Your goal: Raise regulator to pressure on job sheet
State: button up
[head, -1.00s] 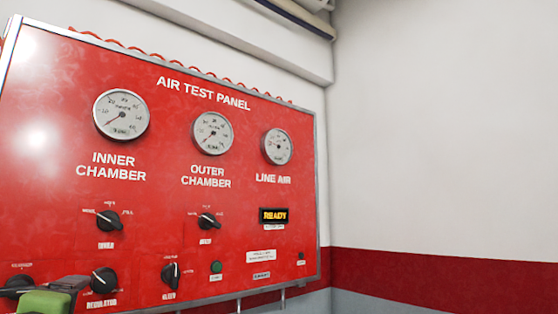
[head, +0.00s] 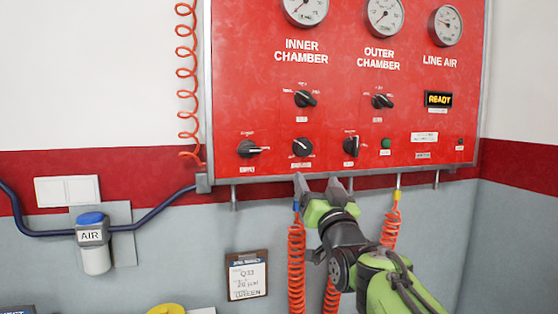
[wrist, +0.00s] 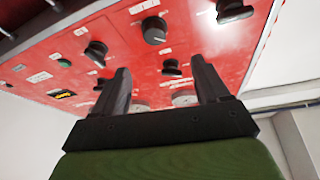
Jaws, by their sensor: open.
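The regulator knob (head: 303,147) is a black round knob in the bottom row of the red air test panel (head: 340,122), between two other black knobs. My gripper (head: 318,186) is open and empty. In the head view its fingertips appear just below the panel's lower edge, under the regulator knob. In the wrist view, my gripper (wrist: 160,68) points at the panel, and what looks like the regulator knob (wrist: 154,30) lies beyond the fingertips, apart from them. The job sheet (head: 247,275) hangs on a clipboard. It reads Q33 and GREEN; its middle line is too small to read surely.
Inner chamber (head: 305,10), outer chamber (head: 385,14) and line air (head: 445,26) gauges sit above the knobs. A display (head: 438,100) reads READY. Orange coiled hoses (head: 297,265) hang beside my arm. A blue-topped AIR unit (head: 93,240) is on the left wall.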

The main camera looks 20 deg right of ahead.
jog(key=s, duration=0.1)
jog(key=p, duration=0.8)
send_near(305, 151)
jog(key=x, duration=0.8)
jog(key=shift+d+r, duration=0.1)
jog(key=shift+r, duration=0.15)
jog(key=shift+w+n+p, duration=0.3)
jog(key=shift+w, duration=0.15)
jog(key=shift+s, duration=0.1)
jog(key=shift+f, duration=0.1)
jog(key=c, duration=1)
jog(key=shift+c, duration=0.2)
